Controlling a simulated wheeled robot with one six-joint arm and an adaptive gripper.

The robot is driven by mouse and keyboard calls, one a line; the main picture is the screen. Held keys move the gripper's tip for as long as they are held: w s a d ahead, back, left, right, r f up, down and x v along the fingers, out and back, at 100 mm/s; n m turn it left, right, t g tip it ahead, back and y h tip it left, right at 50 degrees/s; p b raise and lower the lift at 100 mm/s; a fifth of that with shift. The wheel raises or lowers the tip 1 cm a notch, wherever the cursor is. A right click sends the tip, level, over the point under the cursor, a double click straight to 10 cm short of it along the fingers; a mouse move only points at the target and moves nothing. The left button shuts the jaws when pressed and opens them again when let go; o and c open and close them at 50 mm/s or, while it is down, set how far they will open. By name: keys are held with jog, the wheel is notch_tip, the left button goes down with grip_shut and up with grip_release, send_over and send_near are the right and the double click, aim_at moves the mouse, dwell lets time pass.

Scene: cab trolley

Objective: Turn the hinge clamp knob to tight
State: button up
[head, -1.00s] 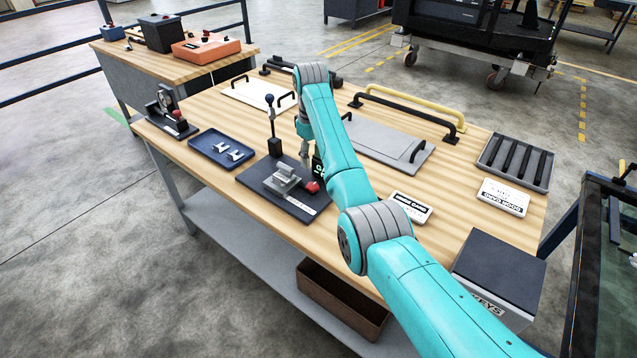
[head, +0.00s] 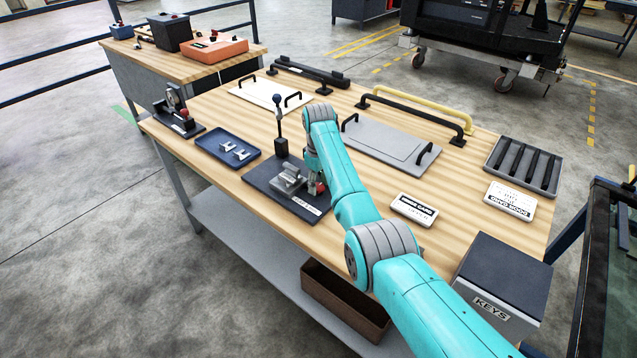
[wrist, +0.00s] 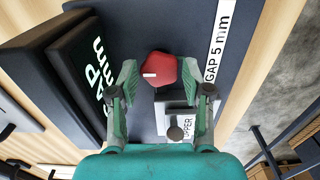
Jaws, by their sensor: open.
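The red clamp knob (wrist: 160,70) has a white mark on its left side in the wrist view. It sits at the end of the grey metal hinge clamp (head: 290,180) on a dark base plate (head: 262,184). My gripper (wrist: 160,80) is open, with one finger on the left of the knob and one on the right. Gaps show between the fingers and the knob.
A dark block with a "GAP" label (wrist: 85,75) stands close to my left finger. A "GAP 5 mm" strip (wrist: 217,45) lies to the right. A blue tray with small metal parts (head: 228,150) and a ball-topped post (head: 279,125) stand near the base plate.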

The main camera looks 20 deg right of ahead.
jog(key=c, duration=0.9)
jog(key=shift+o, duration=0.2)
